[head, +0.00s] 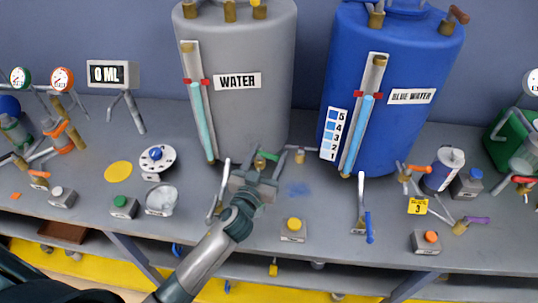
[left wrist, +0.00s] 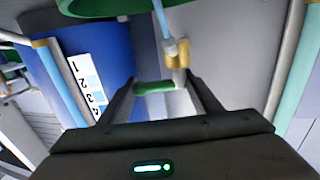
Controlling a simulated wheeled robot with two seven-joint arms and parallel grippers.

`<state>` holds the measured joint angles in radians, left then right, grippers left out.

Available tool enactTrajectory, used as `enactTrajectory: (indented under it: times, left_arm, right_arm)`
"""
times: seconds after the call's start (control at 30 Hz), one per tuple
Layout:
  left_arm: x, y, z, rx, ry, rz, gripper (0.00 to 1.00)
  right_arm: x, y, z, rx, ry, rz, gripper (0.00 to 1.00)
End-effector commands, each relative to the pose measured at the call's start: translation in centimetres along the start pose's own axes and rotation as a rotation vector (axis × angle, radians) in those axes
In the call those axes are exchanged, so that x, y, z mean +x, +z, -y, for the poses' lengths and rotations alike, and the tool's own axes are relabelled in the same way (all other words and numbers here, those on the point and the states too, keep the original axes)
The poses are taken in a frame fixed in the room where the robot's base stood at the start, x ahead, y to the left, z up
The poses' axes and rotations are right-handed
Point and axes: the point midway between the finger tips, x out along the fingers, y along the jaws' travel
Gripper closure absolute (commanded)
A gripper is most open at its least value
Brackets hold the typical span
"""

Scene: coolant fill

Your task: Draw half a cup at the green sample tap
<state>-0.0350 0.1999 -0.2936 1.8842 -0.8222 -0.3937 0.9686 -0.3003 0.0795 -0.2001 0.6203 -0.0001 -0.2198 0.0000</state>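The green tap handle (head: 267,155) is at the foot of the grey WATER tank (head: 262,115). My left gripper (head: 265,168) is just in front of it, with its fingers pointing toward the tank. In the left wrist view the green handle (left wrist: 153,87) shows between the two spread fingers, close to their tips, beside a brass fitting (left wrist: 177,52). I cannot tell whether a finger touches it. The gripper looks open and empty. A clear, whitish cup-like vessel (head: 162,197) stands on the bench to the left. My right gripper is not in view.
A blue BLUE WATER tank (head: 400,70) stands to the right. A meter reading 0 ML (head: 112,74) is at the back left. A round dial (head: 155,158), a green-button box (head: 124,206) and a yellow-button box (head: 293,229) sit on the bench (head: 330,220). A large green rim (left wrist: 105,8) crosses the wrist view's top.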

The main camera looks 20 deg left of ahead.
Motion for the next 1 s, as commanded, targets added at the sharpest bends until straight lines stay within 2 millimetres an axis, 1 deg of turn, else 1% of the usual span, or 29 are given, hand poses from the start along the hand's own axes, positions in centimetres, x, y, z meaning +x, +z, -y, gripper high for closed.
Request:
enactTrajectory:
  times: [0.03, 0.27, 0.8, 1.0]
  left_arm:
    - [-0.1, 0.0, -0.3, -0.003, 0.006, 0.000, 0.64]
    - [0.0, 0.1, -0.5, -0.008, -0.005, -0.002, 0.64]
    - [0.7, 0.1, -0.6, -0.012, -0.194, -0.009, 0.64]
    - [0.7, -0.2, -0.5, -0.009, -0.225, -0.005, 0.64]
  right_arm:
    - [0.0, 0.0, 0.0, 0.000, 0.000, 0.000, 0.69]
    - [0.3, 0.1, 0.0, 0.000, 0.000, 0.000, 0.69]
    - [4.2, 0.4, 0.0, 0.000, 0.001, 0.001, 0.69]
    - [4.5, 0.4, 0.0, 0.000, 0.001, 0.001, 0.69]
